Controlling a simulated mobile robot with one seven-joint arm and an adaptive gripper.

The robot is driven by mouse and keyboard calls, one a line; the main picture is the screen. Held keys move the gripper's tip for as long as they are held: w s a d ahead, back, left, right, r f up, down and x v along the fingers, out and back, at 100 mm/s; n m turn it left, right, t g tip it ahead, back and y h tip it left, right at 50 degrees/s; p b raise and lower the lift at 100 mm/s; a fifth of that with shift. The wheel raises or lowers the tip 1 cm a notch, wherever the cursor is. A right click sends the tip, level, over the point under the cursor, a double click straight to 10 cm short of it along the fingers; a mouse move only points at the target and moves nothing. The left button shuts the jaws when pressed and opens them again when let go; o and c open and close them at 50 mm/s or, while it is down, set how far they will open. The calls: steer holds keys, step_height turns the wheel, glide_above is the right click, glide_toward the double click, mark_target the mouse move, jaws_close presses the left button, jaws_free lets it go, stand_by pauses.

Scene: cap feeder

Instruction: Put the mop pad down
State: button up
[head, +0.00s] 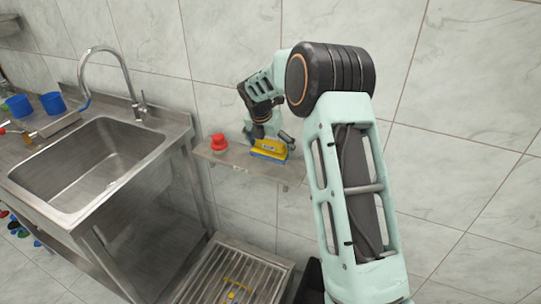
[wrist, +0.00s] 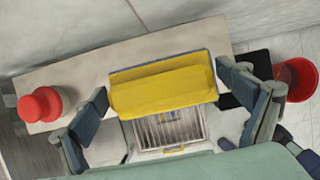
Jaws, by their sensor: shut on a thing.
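The mop pad (head: 270,149) is a yellow block with a blue underside, at the wall shelf in the head view. In the wrist view the mop pad (wrist: 165,88) lies across the space between my fingers, its yellow face showing. My gripper (wrist: 162,82) is shut on it, with one finger at each end. In the head view my gripper (head: 268,134) is small and partly hidden by my arm. The pad is over or on the metal shelf (head: 235,165); I cannot tell if its underside touches.
A red round-topped object (head: 219,143) stands on the shelf left of the pad. A steel sink (head: 90,165) with a tall faucet (head: 125,75) and blue cups (head: 52,102) is further left. A slatted metal grate (head: 235,275) lies below. A red bucket (wrist: 297,78) shows at right in the wrist view.

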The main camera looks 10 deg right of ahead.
mark_target(266, 143)
steer(key=shift+w+f, duration=0.85)
steer(key=shift+f, duration=0.15)
steer(key=shift+w+d+f+p, duration=0.15)
steer(key=shift+f+p, duration=0.15)
steer(key=shift+f, duration=1.4)
steer(key=shift+f, duration=0.1)
steer(key=o, duration=0.8)
steer(key=shift+r, duration=0.25)
steer(key=v, duration=1.1)
steer(key=shift+s+a+r, duration=0.25)
steer(key=shift+r, duration=0.05)
